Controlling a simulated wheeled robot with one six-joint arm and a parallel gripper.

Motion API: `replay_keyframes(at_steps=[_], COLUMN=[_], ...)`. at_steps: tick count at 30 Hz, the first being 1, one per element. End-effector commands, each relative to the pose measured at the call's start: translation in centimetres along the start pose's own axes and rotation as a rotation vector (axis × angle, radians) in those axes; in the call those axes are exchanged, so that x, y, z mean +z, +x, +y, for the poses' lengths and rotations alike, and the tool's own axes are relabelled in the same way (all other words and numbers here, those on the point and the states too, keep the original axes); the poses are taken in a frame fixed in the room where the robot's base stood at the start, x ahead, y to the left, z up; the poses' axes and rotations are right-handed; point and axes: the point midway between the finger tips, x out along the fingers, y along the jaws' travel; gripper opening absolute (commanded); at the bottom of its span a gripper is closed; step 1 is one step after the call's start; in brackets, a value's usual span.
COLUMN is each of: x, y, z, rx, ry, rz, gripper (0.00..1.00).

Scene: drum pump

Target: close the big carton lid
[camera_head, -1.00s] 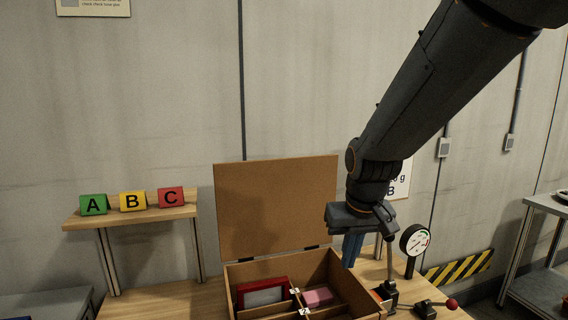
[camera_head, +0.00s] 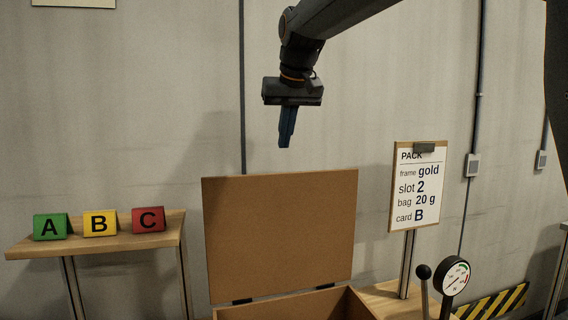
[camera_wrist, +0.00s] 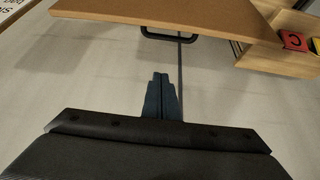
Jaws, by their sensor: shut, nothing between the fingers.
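The big carton's brown lid (camera_head: 280,235) stands open and upright at the back of the carton (camera_head: 300,305). Only the top of the carton's walls shows in the head view, and its inside is out of frame. My gripper (camera_head: 284,146) is shut and empty, pointing down a little above the lid's top edge. In the wrist view my shut blue fingers (camera_wrist: 158,82) point toward the lid (camera_wrist: 170,14), which carries a dark handle (camera_wrist: 170,34). The fingers appear apart from the lid.
A shelf (camera_head: 100,240) at the left holds green A, yellow B and red C blocks. At the right stand a pack sign (camera_head: 418,186), a gauge (camera_head: 455,278) and a black-knobbed lever (camera_head: 424,272).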

Motion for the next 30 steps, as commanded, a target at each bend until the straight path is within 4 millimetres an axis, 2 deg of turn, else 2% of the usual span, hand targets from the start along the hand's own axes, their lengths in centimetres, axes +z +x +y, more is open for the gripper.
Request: replay_keyframes(at_steps=[5,18,21,30], x=[0.1,0.1,1.4,3.7], y=[2.1,10.0,8.9,8.3], z=[-0.3,-0.2,-0.2,-0.1], rx=[-0.002,-0.002,-0.002,-0.001], ry=[-0.003,-0.002,-0.002,-0.001], rz=[-0.004,-0.003,0.0,-0.001], gripper=[0.0,0.0,0.0,0.0])
